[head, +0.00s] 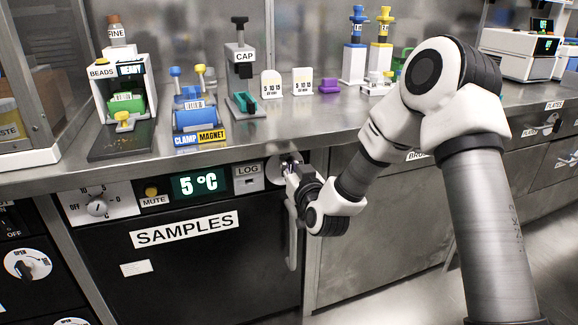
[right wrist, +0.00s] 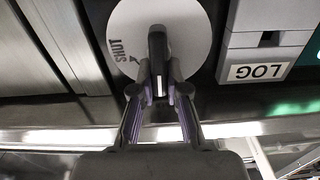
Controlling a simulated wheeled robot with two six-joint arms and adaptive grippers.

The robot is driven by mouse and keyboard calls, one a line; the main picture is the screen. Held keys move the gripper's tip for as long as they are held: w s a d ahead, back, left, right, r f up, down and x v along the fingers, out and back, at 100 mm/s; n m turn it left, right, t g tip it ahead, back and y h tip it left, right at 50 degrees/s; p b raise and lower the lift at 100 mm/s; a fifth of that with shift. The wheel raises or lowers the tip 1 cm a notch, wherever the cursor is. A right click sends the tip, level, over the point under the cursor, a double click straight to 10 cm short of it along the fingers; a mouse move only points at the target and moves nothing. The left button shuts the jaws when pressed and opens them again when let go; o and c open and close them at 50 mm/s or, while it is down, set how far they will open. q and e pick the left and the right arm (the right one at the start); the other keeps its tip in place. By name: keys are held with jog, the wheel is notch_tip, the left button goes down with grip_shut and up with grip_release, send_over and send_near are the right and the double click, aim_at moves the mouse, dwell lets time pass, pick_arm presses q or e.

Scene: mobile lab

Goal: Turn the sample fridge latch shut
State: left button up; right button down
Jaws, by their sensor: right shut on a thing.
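The sample fridge (head: 205,275) is the black-fronted unit marked SAMPLES under the bench. Its latch shows in the right wrist view as a black handle (right wrist: 157,42) on a round white disc (right wrist: 190,22). The word SHUT and a small arrow are printed on the disc, left of the handle. The handle lies vertical in that picture. My right gripper (right wrist: 159,82) is shut on the handle, one finger on each side. In the head view my right gripper (head: 291,174) is at the fridge's upper right corner and hides most of the latch. My left gripper is out of view.
A vertical door handle (head: 292,240) hangs just below my right gripper. The LOG panel (head: 248,176) and 5 °C display (head: 195,185) are left of the latch. The steel bench edge (head: 330,140) runs close above, with lab devices standing on it.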

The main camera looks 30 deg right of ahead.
jog(key=m, duration=0.3)
jog(key=f+m, duration=0.1)
jog(key=shift+s+d, duration=0.2)
jog(key=shift+d, duration=0.05)
jog(key=shift+s+d+f+m+b, duration=0.25)
jog(key=shift+m+b, duration=0.35)
jog(key=shift+m, duration=1.6)
jog(key=shift+w+d+f+m+b, duration=0.1)
jog(key=shift+w+f+m+b, duration=0.3)
jog(key=shift+m, duration=1.8)
jog(key=shift+s+d+f+m+b, duration=0.2)
jog(key=shift+m+b, duration=0.55)
jog(key=shift+m, duration=1.45)
